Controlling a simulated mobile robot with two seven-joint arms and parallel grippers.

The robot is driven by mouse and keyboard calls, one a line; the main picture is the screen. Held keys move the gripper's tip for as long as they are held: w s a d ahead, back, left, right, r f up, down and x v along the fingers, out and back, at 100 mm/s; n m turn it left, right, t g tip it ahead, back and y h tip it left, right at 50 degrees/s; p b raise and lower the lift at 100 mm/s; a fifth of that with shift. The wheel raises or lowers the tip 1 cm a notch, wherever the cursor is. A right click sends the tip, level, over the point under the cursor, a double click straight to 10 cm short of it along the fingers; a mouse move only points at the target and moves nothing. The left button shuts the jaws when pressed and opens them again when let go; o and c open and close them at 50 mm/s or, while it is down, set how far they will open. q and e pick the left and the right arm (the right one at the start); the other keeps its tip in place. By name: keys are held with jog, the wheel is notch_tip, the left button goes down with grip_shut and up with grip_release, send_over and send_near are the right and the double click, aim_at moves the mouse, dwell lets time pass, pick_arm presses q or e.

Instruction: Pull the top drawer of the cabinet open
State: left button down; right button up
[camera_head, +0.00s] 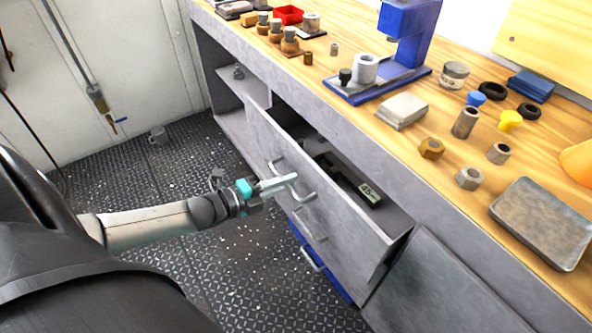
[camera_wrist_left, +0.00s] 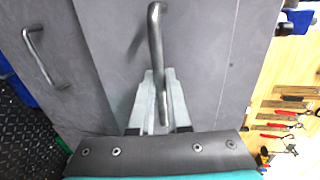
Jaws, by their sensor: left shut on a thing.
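The grey cabinet's top drawer (camera_head: 345,222) stands open, its front well out from the cabinet under the wooden worktop. My right gripper is not in view.
Below are another handle (camera_head: 310,229) and a blue drawer front (camera_head: 318,270). The worktop (camera_head: 400,150) holds a blue press (camera_head: 408,35), nuts, cylinders and a grey tray (camera_head: 543,222).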

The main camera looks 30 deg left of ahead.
pick_arm(q)
jog(key=f+p+v, duration=0.2)
jog(key=v, duration=0.7)
jog(key=f+p+v, duration=0.2)
jog(key=p+v, duration=0.1)
jog(key=v, duration=0.7)
jog(key=shift+s+a+p, duration=0.25)
jog(key=shift+s+p, duration=0.05)
jog(key=shift+s, duration=0.2)
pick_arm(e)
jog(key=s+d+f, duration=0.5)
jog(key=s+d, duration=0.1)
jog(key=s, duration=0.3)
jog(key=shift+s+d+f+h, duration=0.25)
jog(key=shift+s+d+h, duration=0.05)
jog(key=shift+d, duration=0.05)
pick_arm(q)
jog(key=shift+f, duration=0.1)
jog(key=c, duration=0.9)
grip_release()
jog(key=v, duration=1.5)
jog(key=shift+p, duration=0.45)
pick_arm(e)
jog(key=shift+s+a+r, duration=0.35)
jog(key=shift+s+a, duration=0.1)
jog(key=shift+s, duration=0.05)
